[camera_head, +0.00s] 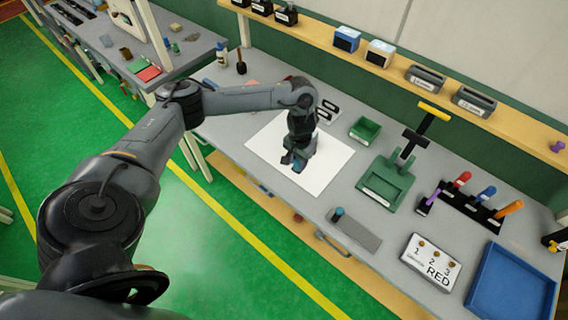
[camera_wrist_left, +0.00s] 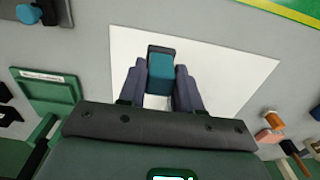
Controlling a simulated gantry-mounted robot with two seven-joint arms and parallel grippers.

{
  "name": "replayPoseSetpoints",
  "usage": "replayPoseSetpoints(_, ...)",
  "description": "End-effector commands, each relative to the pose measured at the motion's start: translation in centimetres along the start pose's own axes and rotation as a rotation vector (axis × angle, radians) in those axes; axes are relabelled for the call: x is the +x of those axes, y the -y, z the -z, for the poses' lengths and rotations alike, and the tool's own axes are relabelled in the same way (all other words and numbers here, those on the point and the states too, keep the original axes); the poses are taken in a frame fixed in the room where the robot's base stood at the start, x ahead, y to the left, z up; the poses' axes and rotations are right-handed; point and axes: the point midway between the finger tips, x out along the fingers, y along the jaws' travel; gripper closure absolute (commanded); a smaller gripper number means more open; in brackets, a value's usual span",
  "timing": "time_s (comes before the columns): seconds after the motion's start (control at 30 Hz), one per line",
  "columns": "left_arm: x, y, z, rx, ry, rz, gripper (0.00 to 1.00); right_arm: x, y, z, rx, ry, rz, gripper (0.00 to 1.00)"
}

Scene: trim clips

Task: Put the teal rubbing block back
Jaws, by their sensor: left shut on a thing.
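The teal rubbing block (camera_wrist_left: 160,73) sits between the two fingers of my left gripper (camera_wrist_left: 160,85), with a dark strip along its far end. In the head view my left gripper (camera_head: 296,162) points down over the white sheet (camera_head: 262,148), and only a little of the teal block (camera_head: 299,166) shows below it. I cannot tell whether the block touches the sheet. The white sheet also lies under the gripper in the wrist view (camera_wrist_left: 235,75). My right gripper is not in view.
A grey plate with a blue-teal knob (camera_head: 360,233) lies right of the sheet. Behind stand a green tray (camera_head: 365,130) and a green press (camera_head: 386,184) with a yellow handle. A number board (camera_head: 431,262), marker rack (camera_head: 468,208) and blue tray (camera_head: 512,287) are farther right.

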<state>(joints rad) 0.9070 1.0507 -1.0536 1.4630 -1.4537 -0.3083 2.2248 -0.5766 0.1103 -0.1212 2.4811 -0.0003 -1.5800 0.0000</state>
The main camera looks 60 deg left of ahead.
Motion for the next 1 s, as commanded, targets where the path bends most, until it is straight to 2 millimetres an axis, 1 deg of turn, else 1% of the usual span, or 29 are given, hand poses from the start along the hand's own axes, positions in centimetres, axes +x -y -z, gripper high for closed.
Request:
replayPoseSetpoints(0.03,0.9,1.2,0.1,-0.006,0.004,0.003,0.97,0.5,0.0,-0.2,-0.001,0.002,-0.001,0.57)
replayPoseSetpoints(0.2,2.7,4.5,1.1,-0.005,0.002,0.004,0.97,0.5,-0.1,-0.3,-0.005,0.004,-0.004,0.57)
replayPoseSetpoints(0.4,4.6,7.3,1.8,-0.003,0.001,0.001,0.97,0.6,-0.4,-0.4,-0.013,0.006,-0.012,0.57)
replayPoseSetpoints(0.5,5.0,8.1,2.0,-0.002,0.001,0.001,0.97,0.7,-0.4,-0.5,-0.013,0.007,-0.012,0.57)
replayPoseSetpoints(0.67,5.5,8.4,2.1,0.001,0.001,0.0,0.97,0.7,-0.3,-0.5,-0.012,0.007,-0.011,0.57)
replayPoseSetpoints(0.9,8.3,8.4,2.1,0.002,0.002,0.001,0.97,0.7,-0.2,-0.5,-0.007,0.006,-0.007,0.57)
replayPoseSetpoints(1.0,9.1,8.4,2.1,0.001,0.0,0.001,0.97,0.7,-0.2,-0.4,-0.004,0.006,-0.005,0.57)
